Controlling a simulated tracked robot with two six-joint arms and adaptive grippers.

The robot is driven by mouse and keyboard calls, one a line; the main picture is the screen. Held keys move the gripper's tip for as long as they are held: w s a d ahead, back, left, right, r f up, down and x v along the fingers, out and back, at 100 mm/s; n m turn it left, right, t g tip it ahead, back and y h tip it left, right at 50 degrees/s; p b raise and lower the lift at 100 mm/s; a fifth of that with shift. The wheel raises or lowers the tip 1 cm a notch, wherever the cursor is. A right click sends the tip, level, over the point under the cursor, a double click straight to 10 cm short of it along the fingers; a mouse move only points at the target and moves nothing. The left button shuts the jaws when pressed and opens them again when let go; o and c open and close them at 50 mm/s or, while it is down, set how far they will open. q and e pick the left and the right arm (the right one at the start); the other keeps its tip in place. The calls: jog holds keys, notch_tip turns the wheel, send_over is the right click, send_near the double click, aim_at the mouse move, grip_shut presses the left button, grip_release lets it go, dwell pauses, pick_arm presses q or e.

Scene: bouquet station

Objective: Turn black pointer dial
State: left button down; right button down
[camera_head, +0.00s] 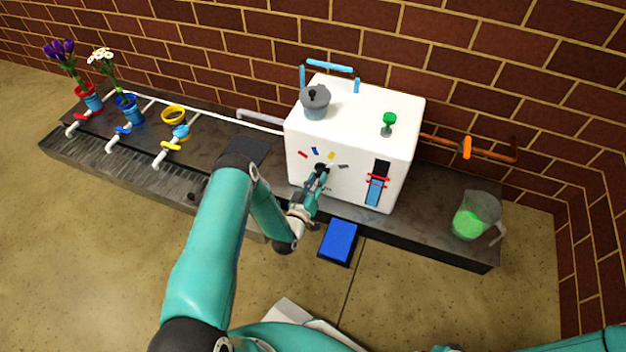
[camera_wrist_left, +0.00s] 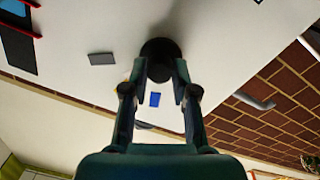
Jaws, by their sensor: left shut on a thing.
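The black pointer dial (camera_head: 322,168) is on the front face of the white box (camera_head: 355,115), mostly covered by my gripper in the head view. In the left wrist view the dial (camera_wrist_left: 159,52) is a dark round knob. My left gripper (camera_head: 319,178) is at the front face, with its fingertips (camera_wrist_left: 161,72) closed on the dial from both sides. Coloured marks surround the dial: red (camera_head: 303,154), blue (camera_head: 315,151), yellow (camera_head: 332,156) and grey (camera_head: 343,166). Which mark the pointer faces cannot be made out. My right gripper is not in view.
A grey lidded pot (camera_head: 316,103) and a green knob (camera_head: 389,121) are on top of the box. A level gauge (camera_head: 376,185) is right of the dial. A jug of green liquid (camera_head: 474,216) stands right; flower vases (camera_head: 127,108) stand left. A blue pedal-like block (camera_head: 339,240) sits below.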

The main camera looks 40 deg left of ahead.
pick_arm(q)
jog(key=shift+s+a+n, duration=0.1)
jog(key=shift+a+n, duration=0.05)
jog(key=shift+n, duration=0.75)
jog(key=shift+a+n, duration=0.15)
jog(key=shift+n, duration=0.75)
jog(key=c, duration=0.9)
grip_release()
jog(key=shift+c, duration=0.2)
jog(key=shift+o, duration=0.2)
jog(key=shift+d, duration=0.15)
jog(key=s+d, duration=0.2)
jog(key=s, duration=0.9)
jog(key=shift+s+d+f, duration=0.25)
jog(key=shift+s, duration=0.1)
